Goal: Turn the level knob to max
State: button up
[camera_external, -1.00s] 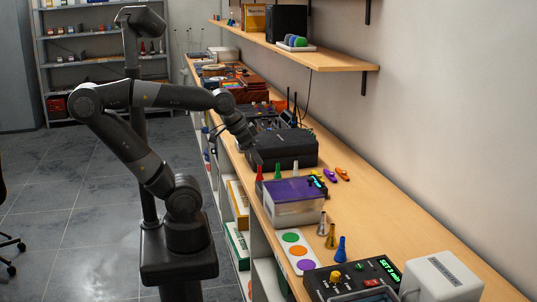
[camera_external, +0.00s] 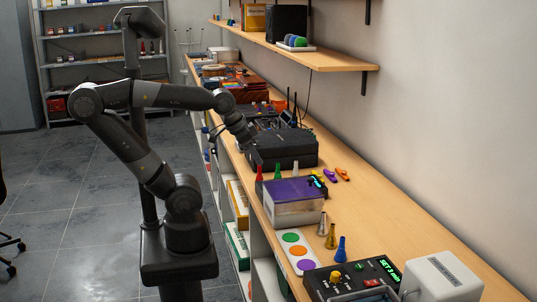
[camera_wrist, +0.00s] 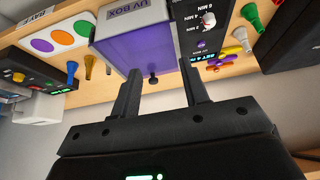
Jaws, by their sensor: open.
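No knob in view can be read as labelled level. In the wrist view, a white knob (camera_wrist: 208,20) sits on a black panel with minute markings, at the upper right. A small black knob (camera_wrist: 153,78) shows just beyond my fingertips. In the external view, a yellow knob (camera_external: 335,277) stands on the dark control box (camera_external: 352,283) with a green display, at the lower right. My gripper (camera_wrist: 160,66) is open with nothing between its fingers. In the external view it (camera_external: 256,158) hangs beside the black case, behind the red cone.
A purple-topped UV box (camera_external: 293,197) stands on the bench, with a red cone (camera_external: 259,173) and a green cone (camera_external: 278,171) behind it. A black case (camera_external: 285,148) lies farther back. Several cones and a card with coloured dots (camera_external: 298,250) are nearer.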

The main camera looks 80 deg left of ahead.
jog(key=w+a+r+n+g, duration=0.1)
jog(key=w+a+r+n, duration=0.5)
jog(key=w+a+n, duration=0.35)
jog(key=w+a+n+g, duration=0.1)
jog(key=w+a+n, duration=0.2)
jog(key=a+n, duration=0.45)
jog(key=w+a+f+n+g, duration=0.1)
jog(key=w+a+n, duration=0.3)
jog(key=a, duration=0.6)
jog(key=w+a+n+g, duration=0.1)
jog(key=w+a+n, duration=0.1)
jog(key=a+n, duration=0.6)
jog(key=s+a+f+n+g, duration=0.1)
jog(key=s+a+f+n, duration=0.2)
jog(key=a, duration=0.5)
jog(key=s+a+f+n, duration=0.1)
jog(key=a+f+n, duration=0.2)
jog(key=a+n, duration=0.35)
jog(key=s+a+f+n+g, duration=0.15)
jog(key=a+f, duration=0.25)
jog(key=a, duration=0.5)
jog(key=shift+n+t, duration=0.3)
jog(key=shift+t, duration=0.15)
notch_tip(320, 180, down, 10)
jog(key=shift+w+f, duration=0.1)
jog(key=shift+c, duration=0.5)
